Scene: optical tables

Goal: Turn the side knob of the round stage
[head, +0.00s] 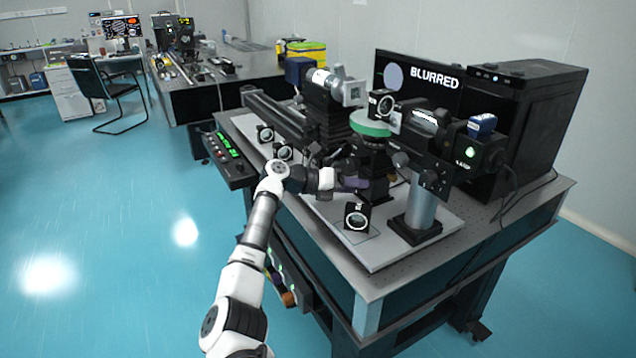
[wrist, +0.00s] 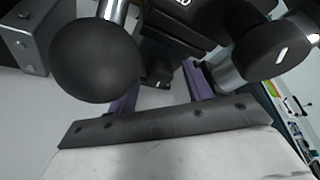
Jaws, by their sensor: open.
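The round stage (head: 370,128), with a pale green rim and a black body, stands on a dark post at the middle of the bench, with a square-framed optic on top. My gripper (head: 354,183) is low beside its column in the head view. In the wrist view my gripper's purple fingers (wrist: 160,82) are apart, with nothing clearly held between them. A black rounded knob (wrist: 97,62) is close at the upper left, and a black knob with a white mark (wrist: 268,46) is at the upper right. I cannot tell which is the stage's side knob.
A black-framed lens mount (head: 357,216) stands on the white plate in front of my gripper. A camera assembly on a silver post (head: 421,205) stands to the right. A monitor (head: 405,75) reads "BLURRED". More mounts (head: 265,133) stand at the left.

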